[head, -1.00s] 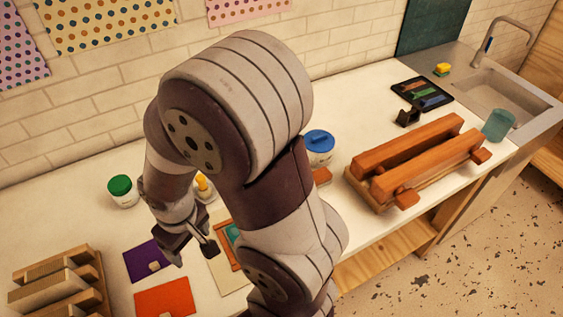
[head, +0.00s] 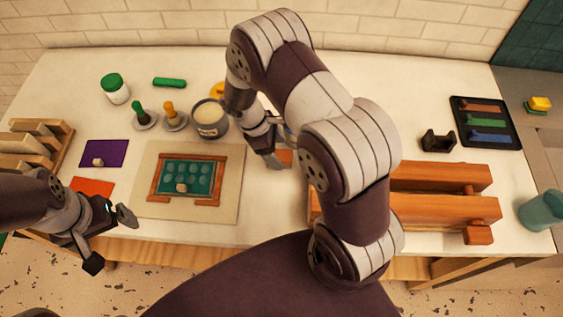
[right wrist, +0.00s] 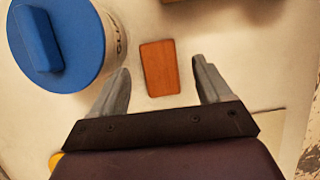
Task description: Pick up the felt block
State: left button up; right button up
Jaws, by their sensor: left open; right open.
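A small flat orange-brown block, which I take for the felt block (right wrist: 160,68), lies on the white table. In the right wrist view it lies ahead, between the lines of my right gripper's (right wrist: 162,88) two fingers, mostly beyond the tips and not held. In the head view the block (head: 286,157) shows beside my right gripper (head: 275,150), partly hidden by my right arm. The right gripper is open and empty. My left gripper (head: 110,236) is open and empty near the table's front edge at the left.
A blue-lidded jar (right wrist: 58,40) stands close to the left of the right gripper. An open jar (head: 209,120) is left of it in the head view. A green-panelled board (head: 230,205) lies in front. Wooden beams (head: 440,178) lie to the right.

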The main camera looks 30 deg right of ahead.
aim_at(279, 154)
notch_tip(279, 154, down, 4)
jog(key=shift+s+d+r+b, duration=0.15)
jog(key=shift+r+b, duration=0.05)
jog(key=shift+b, duration=1)
jog(key=shift+s+d+r, duration=0.1)
jog(key=shift+d+r, duration=0.05)
jog(key=shift+d, duration=0.15)
jog(key=shift+c, duration=0.9)
jog(key=c, duration=0.9)
pick_arm(q)
jog(key=f, duration=0.3)
jog(key=shift+a+f, duration=0.2)
jog(key=shift+a, duration=0.15)
pick_arm(e)
jog(key=shift+c, duration=0.2)
pick_arm(q)
jog(key=shift+r, duration=0.1)
